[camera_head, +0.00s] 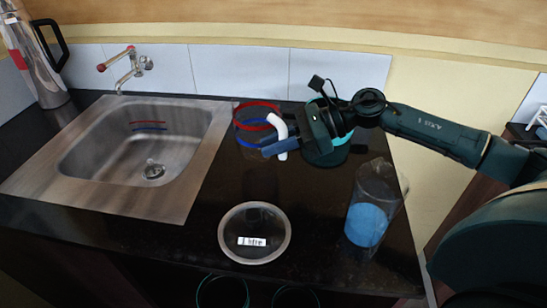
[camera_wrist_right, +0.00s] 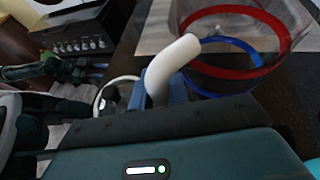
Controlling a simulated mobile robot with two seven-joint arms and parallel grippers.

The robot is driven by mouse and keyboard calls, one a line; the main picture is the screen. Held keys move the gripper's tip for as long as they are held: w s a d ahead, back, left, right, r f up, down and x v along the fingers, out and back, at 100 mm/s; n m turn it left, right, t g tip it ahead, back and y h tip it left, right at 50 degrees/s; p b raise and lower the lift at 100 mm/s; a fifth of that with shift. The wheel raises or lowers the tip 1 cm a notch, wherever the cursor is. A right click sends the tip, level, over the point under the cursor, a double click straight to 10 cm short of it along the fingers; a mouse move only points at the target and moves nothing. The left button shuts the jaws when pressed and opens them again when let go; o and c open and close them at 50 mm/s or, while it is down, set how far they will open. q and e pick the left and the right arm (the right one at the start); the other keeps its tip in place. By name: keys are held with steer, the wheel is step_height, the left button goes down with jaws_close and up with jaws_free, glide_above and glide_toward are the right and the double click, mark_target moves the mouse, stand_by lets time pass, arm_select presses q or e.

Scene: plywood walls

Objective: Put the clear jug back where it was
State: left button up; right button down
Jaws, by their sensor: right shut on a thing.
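The clear jug (camera_head: 244,125) has a red ring at its rim, a blue ring lower down and a white handle (camera_head: 279,127). It is at the back of the black counter, just right of the sink. My right gripper (camera_head: 280,148) is shut on the white handle, at the jug's right side. In the right wrist view, the handle (camera_wrist_right: 168,66) rises from between the blue finger pads, with the jug's red ring (camera_wrist_right: 228,72) beyond. The jug's see-through lower body is faint, so I cannot tell whether its base touches the counter. My left gripper is not in view.
A round clear dish (camera_head: 226,247) labelled "1 litre" lies at the counter's front. A clear pitcher with blue contents (camera_head: 367,223) stands at the right. The sink (camera_head: 72,163) is left, with a metal flask (camera_head: 42,76) behind. A teal thing (camera_head: 342,139) is partly hidden by my gripper.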

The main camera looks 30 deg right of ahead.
mark_target(286, 157)
step_height(286, 157, down, 4)
steer(key=shift+f, duration=0.15)
stand_by(0.3)
steer(key=shift+f, duration=0.25)
steer(key=c, duration=1.4)
jaws_free()
steer(key=shift+r, duration=0.1)
steer(key=shift+o, duration=0.2)
